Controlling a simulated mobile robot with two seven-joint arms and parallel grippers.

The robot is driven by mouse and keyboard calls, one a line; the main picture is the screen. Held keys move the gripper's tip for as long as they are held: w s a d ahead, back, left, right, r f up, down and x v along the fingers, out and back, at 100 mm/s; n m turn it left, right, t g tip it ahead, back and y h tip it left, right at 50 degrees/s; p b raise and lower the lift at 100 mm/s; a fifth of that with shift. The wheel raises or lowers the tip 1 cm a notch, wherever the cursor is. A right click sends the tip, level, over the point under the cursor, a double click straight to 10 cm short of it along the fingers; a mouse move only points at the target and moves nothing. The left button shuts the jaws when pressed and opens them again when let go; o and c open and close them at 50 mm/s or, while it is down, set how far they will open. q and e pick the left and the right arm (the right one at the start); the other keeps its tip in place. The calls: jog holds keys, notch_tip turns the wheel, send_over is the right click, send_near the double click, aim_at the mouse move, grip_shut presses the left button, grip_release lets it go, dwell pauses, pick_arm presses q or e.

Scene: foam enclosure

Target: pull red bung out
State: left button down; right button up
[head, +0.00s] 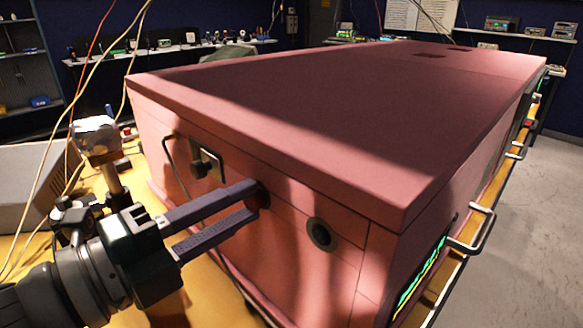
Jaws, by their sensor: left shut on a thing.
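The pink foam enclosure (290,120) fills the middle of the head view. My left gripper (256,200) comes in from the left, its two long dark fingers reaching to the enclosure's front wall. The fingertips are shut on a small dark, round piece, apparently the red bung (264,196), at the wall. It is in shadow and mostly hidden by the fingers, so its red colour is not clear. I cannot tell how deep it sits in its hole. A dark-rimmed open port (321,234) is to the right on the same wall. My right gripper is not in view.
A latch-like metal fitting (208,164) and a thin cable are on the front wall, left of the fingers. A metal post with a pale block (96,138) stands by my wrist. Loose wires hang at left. A metal handle (472,230) sticks out at right.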

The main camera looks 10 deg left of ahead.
pick_arm(q)
jog(key=p+v, duration=0.1)
jog(key=v, duration=0.5)
dwell(1.1)
